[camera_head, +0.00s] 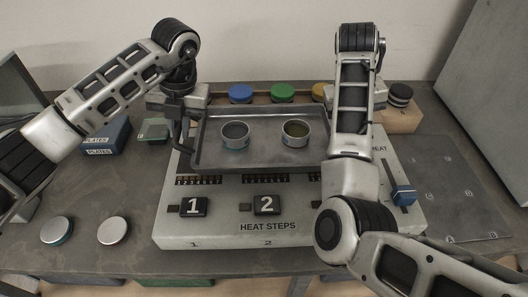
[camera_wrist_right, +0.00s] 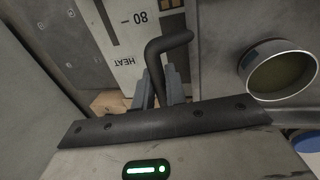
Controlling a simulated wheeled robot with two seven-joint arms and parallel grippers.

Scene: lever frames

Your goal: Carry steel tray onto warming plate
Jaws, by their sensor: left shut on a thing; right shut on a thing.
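The steel tray (camera_head: 260,156) is a shallow grey rectangle with two open cans (camera_head: 235,135) (camera_head: 296,133) on it. It is level over the back part of the white HEAT STEPS unit (camera_head: 225,222); I cannot tell whether it touches the unit. My left gripper (camera_head: 181,120) is at the tray's left end, shut on its dark handle. My right gripper is hidden behind my right arm in the head view. In the right wrist view, the right gripper (camera_wrist_right: 160,88) is shut on the bent dark handle (camera_wrist_right: 166,46), beside the tray (camera_wrist_right: 222,65) and one can (camera_wrist_right: 280,72).
Blue, green and yellow lidded tins (camera_head: 283,92) stand behind the tray. Two round lids (camera_head: 57,231) lie front left. A blue slider (camera_head: 404,194) sits at the unit's right. A flat dark panel (camera_head: 455,185) at right is clear.

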